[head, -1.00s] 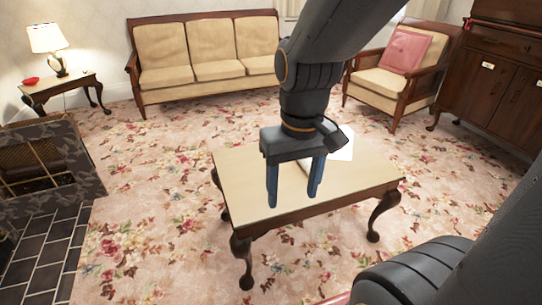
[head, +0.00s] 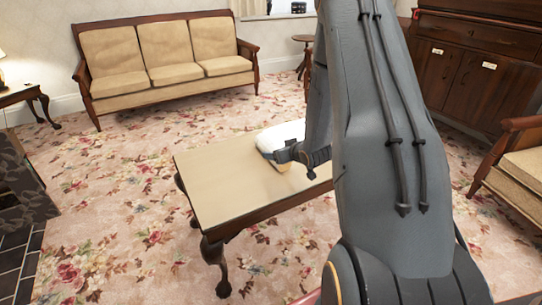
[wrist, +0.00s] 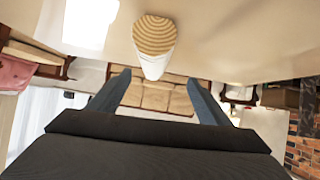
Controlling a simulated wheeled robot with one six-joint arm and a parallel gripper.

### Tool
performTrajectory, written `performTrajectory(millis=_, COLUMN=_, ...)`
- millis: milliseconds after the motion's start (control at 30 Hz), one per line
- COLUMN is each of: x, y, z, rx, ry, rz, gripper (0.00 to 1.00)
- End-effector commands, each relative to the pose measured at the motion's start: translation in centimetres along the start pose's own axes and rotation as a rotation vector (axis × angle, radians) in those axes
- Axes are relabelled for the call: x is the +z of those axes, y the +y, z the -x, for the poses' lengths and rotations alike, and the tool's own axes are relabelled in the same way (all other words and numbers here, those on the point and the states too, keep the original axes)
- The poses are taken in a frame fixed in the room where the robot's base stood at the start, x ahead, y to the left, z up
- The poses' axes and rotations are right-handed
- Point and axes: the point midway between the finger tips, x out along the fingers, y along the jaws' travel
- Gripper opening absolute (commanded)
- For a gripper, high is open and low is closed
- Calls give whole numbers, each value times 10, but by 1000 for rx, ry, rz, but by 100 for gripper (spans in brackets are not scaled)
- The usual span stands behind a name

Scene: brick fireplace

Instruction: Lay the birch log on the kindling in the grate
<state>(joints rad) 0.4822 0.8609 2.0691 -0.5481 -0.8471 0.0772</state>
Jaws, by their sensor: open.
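The birch log shows in the wrist view as a pale ringed end (wrist: 153,36) with a short length of white bark. It is by the cream tabletop, ahead of my gripper (wrist: 158,77) and between the lines of its two fingers. The fingers are apart, with no visible grip on the log. In the head view my gripper (head: 288,153) is low over the coffee table (head: 215,185), partly hidden by my arm. A white shape (head: 282,134) is right behind it; I cannot tell whether it is the log. The grate and kindling are not visible now.
The patterned stone hearth surround (head: 22,180) is cut off at the left edge, above dark floor tiles (head: 14,262). A sofa (head: 170,65) stands at the back and an armchair (head: 515,165) at the right. The carpet left of the table is clear.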

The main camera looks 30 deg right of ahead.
Motion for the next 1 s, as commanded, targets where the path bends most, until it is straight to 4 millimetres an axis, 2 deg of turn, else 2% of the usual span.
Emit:
performTrajectory(millis=33, x=13, y=6, z=-8, rx=-7, ry=32, rz=-10, gripper=71)
performTrajectory(millis=100, x=20, y=12, z=-14, rx=-18, ry=77, rz=-18, gripper=71)
performTrajectory(millis=300, x=28, y=18, z=-21, rx=-35, ry=142, rz=-30, gripper=71)
performTrajectory(millis=667, x=22, y=17, z=-56, rx=-37, ry=149, rz=-29, gripper=71)
performTrajectory(millis=900, x=15, y=16, z=-88, rx=-37, ry=148, rz=-29, gripper=71)
performTrajectory(millis=1000, x=14, y=16, z=-95, rx=-36, ry=147, rz=-30, gripper=71)
